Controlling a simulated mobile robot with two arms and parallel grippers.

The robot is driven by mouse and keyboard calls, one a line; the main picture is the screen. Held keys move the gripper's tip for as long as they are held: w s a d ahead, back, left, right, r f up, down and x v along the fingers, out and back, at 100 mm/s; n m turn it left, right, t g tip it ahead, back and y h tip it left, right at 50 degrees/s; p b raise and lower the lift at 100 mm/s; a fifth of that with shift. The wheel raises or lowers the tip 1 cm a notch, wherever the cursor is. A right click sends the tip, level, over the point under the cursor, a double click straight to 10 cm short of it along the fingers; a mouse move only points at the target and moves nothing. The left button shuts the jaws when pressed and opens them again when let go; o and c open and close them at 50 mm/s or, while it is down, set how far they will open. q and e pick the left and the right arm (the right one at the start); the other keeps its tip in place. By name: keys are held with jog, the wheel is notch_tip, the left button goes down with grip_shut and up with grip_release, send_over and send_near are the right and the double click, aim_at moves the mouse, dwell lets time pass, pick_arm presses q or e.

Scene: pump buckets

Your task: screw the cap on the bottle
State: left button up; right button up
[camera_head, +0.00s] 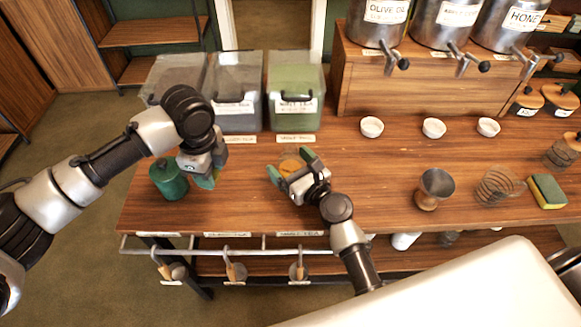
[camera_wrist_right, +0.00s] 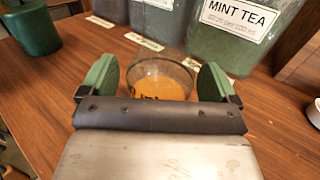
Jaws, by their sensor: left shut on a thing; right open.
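My left gripper (camera_head: 211,173) is just right of a dark green container (camera_head: 168,181) at the table's left end. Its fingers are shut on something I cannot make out. The green container also shows at the upper left in the right wrist view (camera_wrist_right: 35,28). My right gripper (camera_head: 291,166) is open. Its fingers (camera_wrist_right: 159,84) are on either side of a round clear glass vessel with orange contents (camera_wrist_right: 160,84), with small gaps at the sides. This vessel is partly hidden by the gripper in the head view (camera_head: 290,164). I cannot tell a bottle or cap for certain.
Clear tea bins (camera_head: 296,90) stand behind the right gripper. Several white bowls (camera_head: 372,127) stand before the wooden dispenser stand (camera_head: 430,85). A metal-topped cup (camera_head: 434,188), a wire item (camera_head: 498,187) and a sponge (camera_head: 547,191) are at the right. The table's middle is clear.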

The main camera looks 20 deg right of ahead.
jog(key=c, duration=1.1)
jog(key=shift+c, duration=0.6)
pick_arm(q)
jog(key=shift+r, duration=0.1)
pick_arm(e)
jog(key=shift+r, duration=0.1)
